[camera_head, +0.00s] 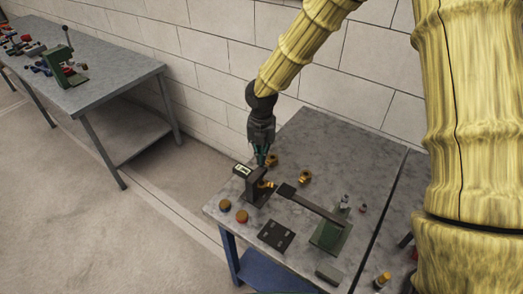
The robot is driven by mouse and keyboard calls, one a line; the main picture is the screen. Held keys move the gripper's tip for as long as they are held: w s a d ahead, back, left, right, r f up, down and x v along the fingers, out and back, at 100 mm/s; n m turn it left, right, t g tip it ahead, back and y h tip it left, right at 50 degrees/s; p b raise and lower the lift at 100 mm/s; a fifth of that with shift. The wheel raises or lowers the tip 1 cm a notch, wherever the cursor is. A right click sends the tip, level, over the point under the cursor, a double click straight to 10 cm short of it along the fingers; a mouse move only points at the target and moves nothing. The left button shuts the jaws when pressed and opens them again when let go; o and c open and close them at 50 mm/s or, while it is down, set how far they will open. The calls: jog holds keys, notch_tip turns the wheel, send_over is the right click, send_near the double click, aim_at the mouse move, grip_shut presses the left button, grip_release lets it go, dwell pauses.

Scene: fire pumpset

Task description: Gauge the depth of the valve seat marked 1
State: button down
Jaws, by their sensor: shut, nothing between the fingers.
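My gripper (262,162) is shut and empty, pointing down over the back left of the near grey bench, just behind a dark gauge stand (256,192) with a small lit display (243,170). A brass ring-like part (273,160) lies right beside the fingertips; I cannot tell whether they touch. Another brass part (305,177) lies to the right on the bench. A further brass piece (267,184) is at the gauge stand. These look like valve seats, but no number is readable, so I cannot tell which is marked 1.
A dark plate with holes (276,235) and a long-armed green-based device (328,235) stand in front. Another bench (110,83) with tools is at left.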

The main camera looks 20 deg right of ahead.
jog(key=shift+r+p, duration=2.9)
jog(key=shift+r, duration=0.6)
